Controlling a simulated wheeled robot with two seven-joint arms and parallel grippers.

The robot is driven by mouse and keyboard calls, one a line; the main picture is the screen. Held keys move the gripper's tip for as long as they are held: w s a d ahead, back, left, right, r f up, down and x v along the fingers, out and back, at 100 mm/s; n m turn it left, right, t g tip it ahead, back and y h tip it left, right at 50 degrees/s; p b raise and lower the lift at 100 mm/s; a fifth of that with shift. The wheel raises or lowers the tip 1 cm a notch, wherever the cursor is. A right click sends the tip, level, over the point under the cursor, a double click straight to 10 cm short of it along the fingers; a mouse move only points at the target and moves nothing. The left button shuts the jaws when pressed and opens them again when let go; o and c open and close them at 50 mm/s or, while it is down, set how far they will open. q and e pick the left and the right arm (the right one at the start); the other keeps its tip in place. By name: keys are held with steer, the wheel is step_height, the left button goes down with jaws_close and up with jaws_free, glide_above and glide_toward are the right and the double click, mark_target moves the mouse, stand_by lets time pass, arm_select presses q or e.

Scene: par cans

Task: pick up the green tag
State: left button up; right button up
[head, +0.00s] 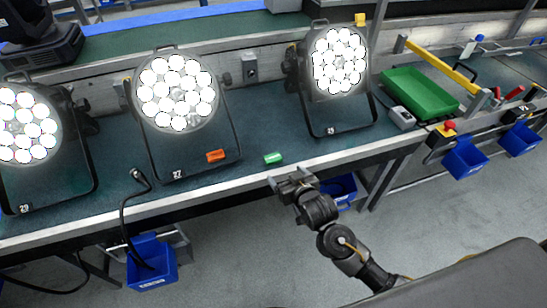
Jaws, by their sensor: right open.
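The green tag (273,158) is a small green block lying on the dark bench top near its front edge, between two par cans. My right gripper (284,178) is just in front of the bench edge, close below the tag in the picture and apart from it. The right gripper is open, with nothing seen between its fingers. An orange tag (216,156) lies to the left of the green one, by the middle par can. My left gripper does not show.
Lit par cans stand along the bench: left (27,125), middle (176,92) and right (339,62). A green tray (420,93) is to the right. Blue bins (152,262) hang below the bench front. A black cable (124,205) hangs over the edge.

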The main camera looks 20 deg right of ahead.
mark_target(273, 157)
steer(key=shift+w+r+x, duration=0.1)
steer(key=shift+r+x, duration=0.1)
steer(key=shift+x, duration=1.5)
steer(key=shift+w+r+x, duration=0.1)
steer(key=shift+r+x, duration=0.1)
steer(key=shift+x, duration=1.55)
steer(key=shift+w+r+x, duration=0.1)
steer(key=shift+r+x, duration=0.15)
steer(key=shift+x, duration=1.45)
steer(key=shift+c, duration=0.3)
steer(key=c, duration=1)
